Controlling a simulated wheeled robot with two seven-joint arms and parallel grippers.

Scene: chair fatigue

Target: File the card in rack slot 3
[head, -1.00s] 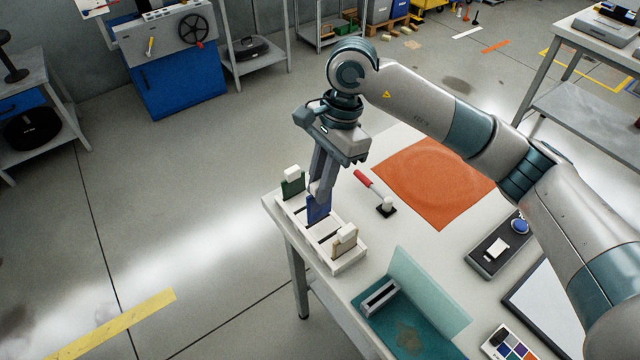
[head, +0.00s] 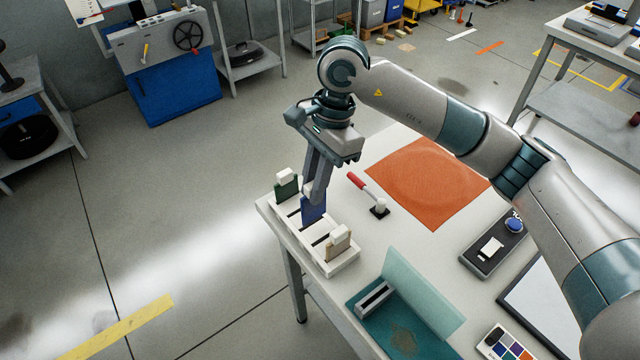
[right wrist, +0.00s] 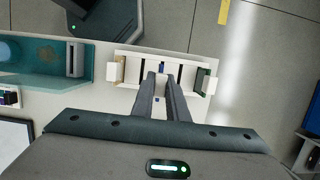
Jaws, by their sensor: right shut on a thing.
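The white card rack (head: 348,264) stands at the left edge of the table; it also shows in the right wrist view (right wrist: 190,58). My right gripper (head: 312,194) points down over the rack, shut on the blue card (head: 313,212). The card is upright, with its lower edge at or in a slot near the rack's middle; I cannot tell how deep it sits. In the right wrist view the fingers (right wrist: 161,76) hide most of the card. A green card (head: 286,189) stands at the rack's far end and a tan card (head: 338,246) at its near end. My left gripper is out of view.
A teal tray (head: 400,330) is in front of the rack. A dark box with a blue button (head: 490,245) is farther right. Open floor lies left of the table.

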